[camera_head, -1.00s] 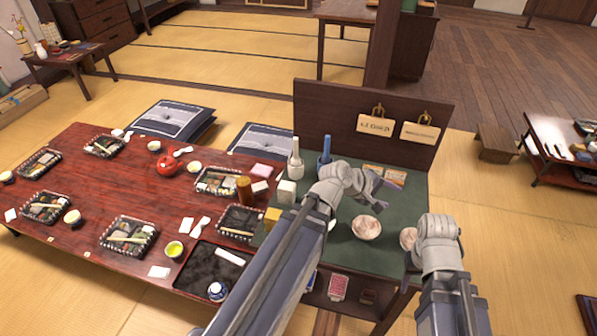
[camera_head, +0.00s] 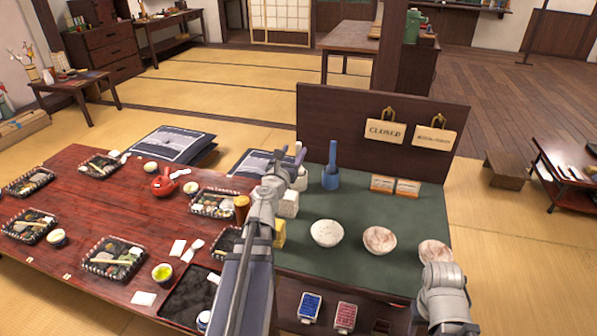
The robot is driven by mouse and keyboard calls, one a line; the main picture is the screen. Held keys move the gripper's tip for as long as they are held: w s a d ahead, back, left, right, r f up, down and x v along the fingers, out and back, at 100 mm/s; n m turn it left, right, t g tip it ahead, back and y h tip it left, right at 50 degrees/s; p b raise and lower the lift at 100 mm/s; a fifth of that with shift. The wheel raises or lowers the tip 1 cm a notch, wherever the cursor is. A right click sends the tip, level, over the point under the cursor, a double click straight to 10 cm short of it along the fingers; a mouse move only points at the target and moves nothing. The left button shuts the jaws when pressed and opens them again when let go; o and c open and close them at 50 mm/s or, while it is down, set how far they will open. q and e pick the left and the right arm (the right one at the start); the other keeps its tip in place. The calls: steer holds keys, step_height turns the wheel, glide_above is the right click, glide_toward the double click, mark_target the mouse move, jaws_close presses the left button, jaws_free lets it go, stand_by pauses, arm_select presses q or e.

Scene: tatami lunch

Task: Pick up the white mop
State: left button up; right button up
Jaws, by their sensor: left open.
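The white mop (camera_head: 301,181) stands upright on the green top of the small stand, near its back left, with its upper part mostly hidden by my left gripper. A blue mop (camera_head: 331,172) of the same shape stands just to its right. My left gripper (camera_head: 290,154) is open, overlapping the white mop in the picture; I cannot tell whether it touches. My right gripper (camera_head: 442,290) is at the lower right, by the stand's front right corner; its fingers do not show clearly.
Bowls (camera_head: 327,233) stand along the front of the green top (camera_head: 370,207). A dark back panel (camera_head: 335,115) with hanging signs rises behind. The red table (camera_head: 120,205) with bento boxes lies to the left. White and yellow blocks stand close to my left arm.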

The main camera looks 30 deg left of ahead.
mark_target(301, 143)
arm_select(q)
steer(key=shift+d+x, duration=0.15)
steer(key=shift+x, duration=1.55)
steer(key=shift+d+x, duration=0.2)
steer(key=shift+x, duration=1.5)
steer(key=shift+f, duration=0.2)
jaws_close()
